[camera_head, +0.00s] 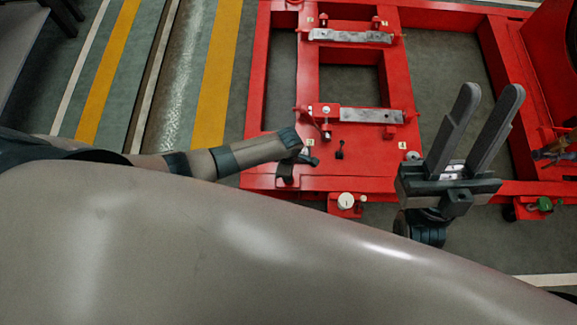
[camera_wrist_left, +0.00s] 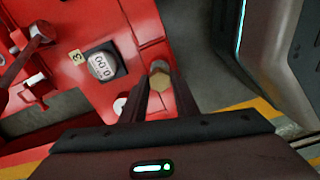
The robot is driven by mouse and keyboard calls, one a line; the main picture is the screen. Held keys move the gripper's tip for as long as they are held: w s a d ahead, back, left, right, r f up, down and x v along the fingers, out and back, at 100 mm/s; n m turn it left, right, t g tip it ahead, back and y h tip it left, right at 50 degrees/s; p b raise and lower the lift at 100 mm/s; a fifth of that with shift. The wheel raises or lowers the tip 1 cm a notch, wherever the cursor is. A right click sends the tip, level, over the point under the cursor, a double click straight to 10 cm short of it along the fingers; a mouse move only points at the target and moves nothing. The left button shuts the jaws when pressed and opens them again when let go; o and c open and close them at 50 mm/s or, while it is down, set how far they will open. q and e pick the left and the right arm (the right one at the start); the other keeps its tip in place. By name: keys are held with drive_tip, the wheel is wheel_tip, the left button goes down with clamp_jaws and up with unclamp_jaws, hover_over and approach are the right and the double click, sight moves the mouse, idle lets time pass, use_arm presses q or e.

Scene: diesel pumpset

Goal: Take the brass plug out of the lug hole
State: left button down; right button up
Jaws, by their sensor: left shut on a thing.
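In the left wrist view the brass plug (camera_wrist_left: 160,78) shows as a brass-coloured round head between the fingertips of my left gripper (camera_wrist_left: 158,88). The gripper is shut on it, at the edge of a red steel part. The lug hole is not visible, and I cannot tell how far the plug sits in it. In the head view my left gripper (camera_head: 298,167) is small and partly hidden, low over the red frame (camera_head: 270,178). My right gripper (camera_head: 482,110) is open and empty, its two long fingers pointing up over the right side of the frame.
Grey metal pads (camera_head: 350,36) lie on the frame's cross members. A white cap (camera_head: 346,200) stands at the frame's near edge. Striped floor (camera_head: 215,75) is clear at left.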

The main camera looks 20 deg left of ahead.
use_arm(q)
drive_tip(key=shift+r+p, duration=1.55)
drive_tip(key=shift+p, duration=0.1)
